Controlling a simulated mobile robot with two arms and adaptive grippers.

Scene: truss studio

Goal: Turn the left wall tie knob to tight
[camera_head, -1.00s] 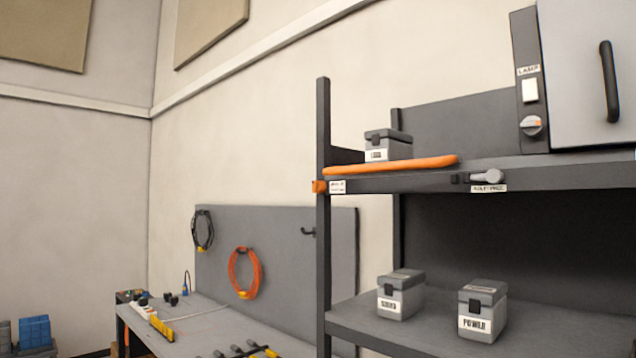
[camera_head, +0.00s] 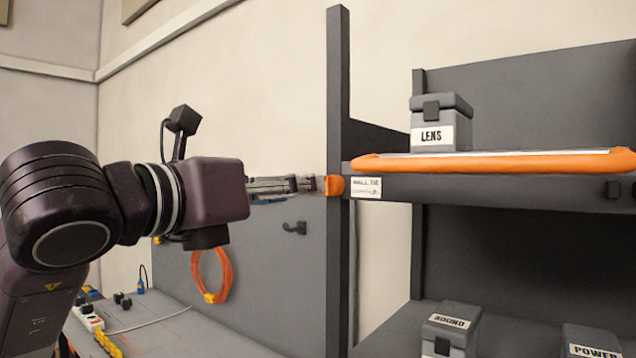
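The orange wall tie knob (camera_head: 334,186) is on the left post of the shelf rack, beside the label that reads "WALL TIE" (camera_head: 366,187). My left gripper (camera_head: 318,185) reaches in from the left at the knob's height. Its fingertips are at the knob's left edge; I cannot tell whether they touch it or how far they are apart. The smaller text on the label is too small to read. My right gripper is not in view.
An orange bar (camera_head: 490,163) runs along the upper shelf front, with a LENS box (camera_head: 441,124) behind it. SOUND (camera_head: 450,328) and POWER (camera_head: 592,342) boxes stand on the lower shelf. A grey panel (camera_head: 280,285) with an orange cable coil (camera_head: 211,277) stands behind my arm.

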